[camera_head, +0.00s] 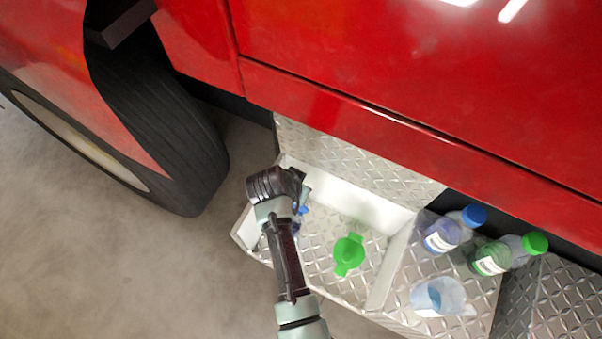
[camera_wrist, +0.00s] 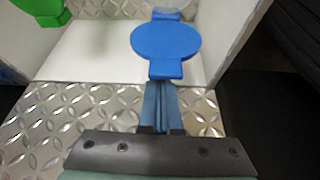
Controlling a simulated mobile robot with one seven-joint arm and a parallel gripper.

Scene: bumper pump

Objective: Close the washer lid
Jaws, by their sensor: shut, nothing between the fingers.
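The washer lid is the blue round cap (camera_wrist: 166,40) with a small tab at its near edge, shown in the wrist view. A pale translucent round neck (camera_wrist: 170,4) shows just beyond its far edge, and the lid appears swung away from it. In the head view only bits of blue (camera_head: 302,211) show beside my wrist. My gripper (camera_wrist: 163,88) is shut and empty, its fingertips right at the lid's near tab. I cannot tell whether they touch. In the head view my gripper (camera_head: 303,190) is mostly hidden by my wrist.
A green cap (camera_head: 348,254) sits in the same white-walled recess of the diamond-plate step (camera_head: 325,245). The red truck body (camera_head: 400,70) overhangs behind; a tyre (camera_head: 165,130) is left.

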